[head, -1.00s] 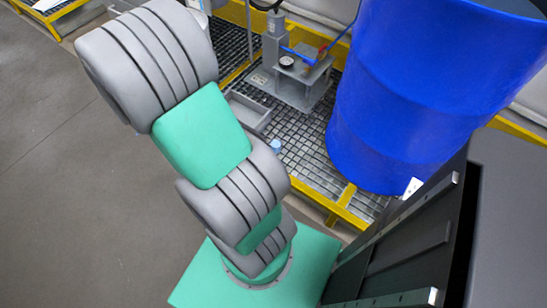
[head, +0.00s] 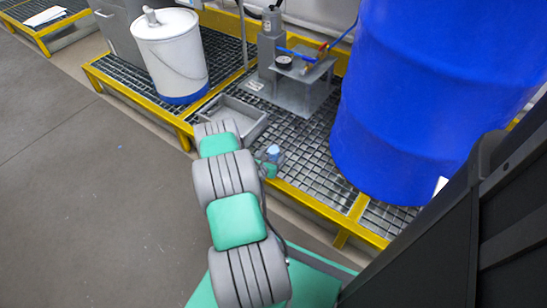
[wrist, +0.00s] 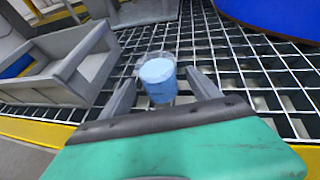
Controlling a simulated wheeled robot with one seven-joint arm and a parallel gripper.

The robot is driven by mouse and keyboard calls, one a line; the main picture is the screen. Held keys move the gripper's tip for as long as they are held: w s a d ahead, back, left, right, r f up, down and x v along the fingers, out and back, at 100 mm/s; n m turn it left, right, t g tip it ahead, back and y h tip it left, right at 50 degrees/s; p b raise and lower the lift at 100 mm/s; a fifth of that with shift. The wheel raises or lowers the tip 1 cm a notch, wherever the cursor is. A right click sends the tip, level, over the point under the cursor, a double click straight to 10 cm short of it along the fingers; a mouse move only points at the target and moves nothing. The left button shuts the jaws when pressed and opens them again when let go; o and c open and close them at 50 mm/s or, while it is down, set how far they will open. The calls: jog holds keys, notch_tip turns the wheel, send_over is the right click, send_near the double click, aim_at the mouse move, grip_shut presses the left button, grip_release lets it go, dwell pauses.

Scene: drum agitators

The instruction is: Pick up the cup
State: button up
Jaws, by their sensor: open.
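The cup (wrist: 158,78) is a small clear cup with light blue contents. It stands on the metal grating near the yellow front edge. In the head view the cup (head: 273,152) shows small, just beyond the end of my arm. My gripper (wrist: 160,86) is open in the wrist view, with one finger on each side of the cup. I cannot tell whether either finger touches it. In the head view my gripper is mostly hidden behind my arm.
A grey open tray (head: 238,112) lies left of the cup on the grating (head: 310,160). A large blue drum (head: 415,100) stands close on the right. A grey press-like stand (head: 300,85) is behind. A white bucket (head: 172,50) stands at the back left. The floor at left is clear.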

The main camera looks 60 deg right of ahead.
jog(key=shift+x, duration=0.95)
jog(key=c, duration=1.5)
